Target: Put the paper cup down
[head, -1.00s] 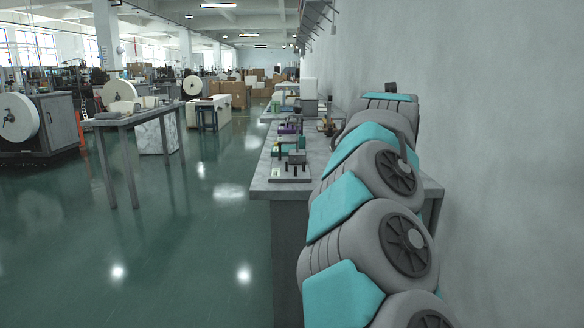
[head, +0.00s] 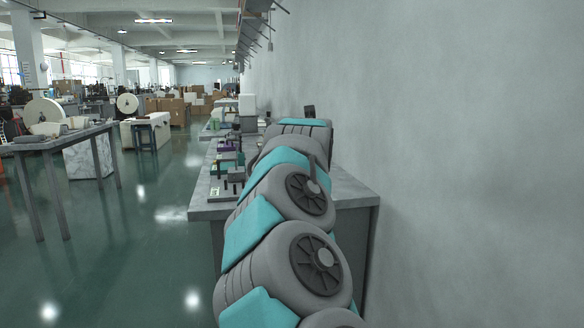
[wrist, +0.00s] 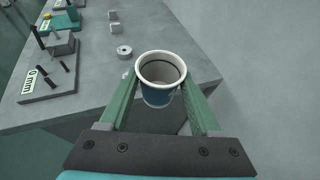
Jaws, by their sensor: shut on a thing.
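In the wrist view, the paper cup (wrist: 157,94) is blue outside with a white rim and pale inside. It is close to upright, mouth toward the camera. My gripper (wrist: 160,98) has its two green fingers on either side of the cup and is shut on it. The grey workbench (wrist: 95,100) lies beneath and beyond the cup; the cup's base is hidden, so I cannot tell its height above the bench. The bench (head: 205,206) also shows in the head view, partly behind my arm, which hides the gripper and cup there.
On the bench in the wrist view are a fixture marked "0 mm" (wrist: 50,78), a small metal ring (wrist: 124,52) and a small grey block (wrist: 116,27). The bench's right edge is near the cup. A grey wall (head: 460,130) stands to the right.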

